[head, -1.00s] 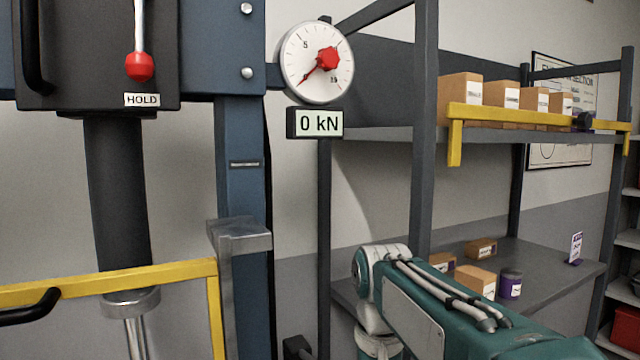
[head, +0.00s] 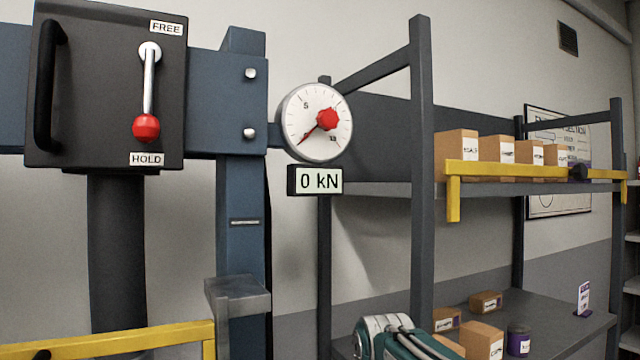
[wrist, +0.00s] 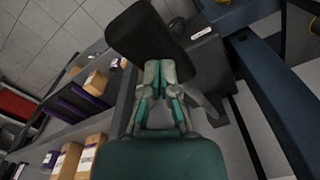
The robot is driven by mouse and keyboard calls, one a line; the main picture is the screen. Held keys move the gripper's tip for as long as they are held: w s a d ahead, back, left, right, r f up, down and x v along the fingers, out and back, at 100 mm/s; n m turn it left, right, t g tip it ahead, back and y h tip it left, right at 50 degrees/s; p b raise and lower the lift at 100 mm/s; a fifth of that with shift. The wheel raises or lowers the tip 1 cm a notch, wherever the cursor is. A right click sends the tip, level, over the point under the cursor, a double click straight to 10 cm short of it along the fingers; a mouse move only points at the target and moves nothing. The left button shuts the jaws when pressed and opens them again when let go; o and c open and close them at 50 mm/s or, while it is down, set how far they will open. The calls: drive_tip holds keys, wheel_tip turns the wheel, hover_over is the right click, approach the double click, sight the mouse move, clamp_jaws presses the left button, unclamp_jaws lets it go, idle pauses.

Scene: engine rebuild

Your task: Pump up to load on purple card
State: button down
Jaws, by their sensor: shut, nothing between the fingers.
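The round gauge (head: 315,122) on the blue press has its needle at the low end. The display (head: 316,181) below it reads 0 kN. The red-knobbed lever (head: 146,127) points down to HOLD. A small purple and white card (head: 583,299) stands on the lower shelf at right; its writing is too small to read. In the wrist view my gripper (wrist: 163,72) is shut and empty. A black padded bar (wrist: 145,35) lies just beyond its fingertips; I cannot tell whether they touch.
A yellow rail (head: 110,343) crosses the press front at lower left. The grey rack shelf (head: 560,320) holds boxes (head: 482,340) and a purple jar (head: 518,340). In the wrist view a dark labelled block (wrist: 208,45) is close to the right of my fingers.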

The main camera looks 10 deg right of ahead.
drive_tip(key=shift+f, duration=7.1)
wheel_tip(320, 180, up, 17)
drive_tip(key=shift+r, duration=0.1)
